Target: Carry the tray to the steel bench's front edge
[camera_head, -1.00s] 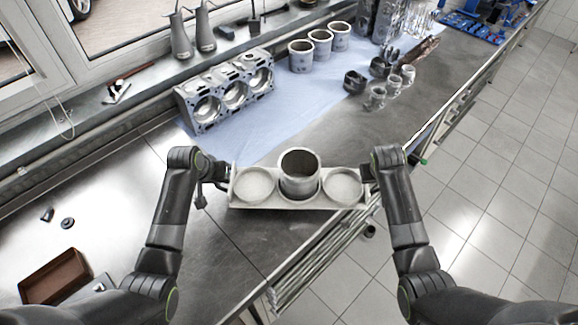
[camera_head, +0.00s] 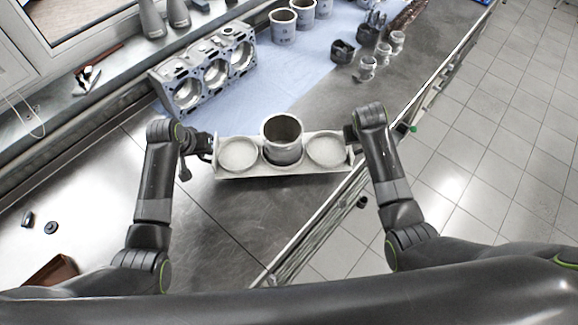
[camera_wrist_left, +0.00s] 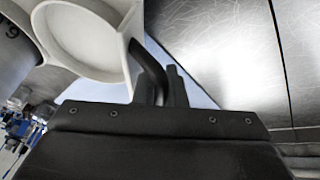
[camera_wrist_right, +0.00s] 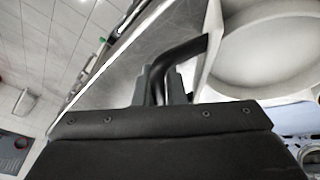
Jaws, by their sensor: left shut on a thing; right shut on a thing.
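The tray (camera_head: 284,171) is a pale, three-recess holder with a grey cylinder liner (camera_head: 283,140) upright in its middle recess. The two outer recesses are empty.
An engine block (camera_head: 207,70) and several liners (camera_head: 283,27) stand on a blue cloth (camera_head: 285,85) behind. Pistons (camera_head: 367,68) stand at the back right. A brown box (camera_head: 52,272) and small dark parts (camera_head: 51,227) lie at the left. Tiled floor is open at the right.

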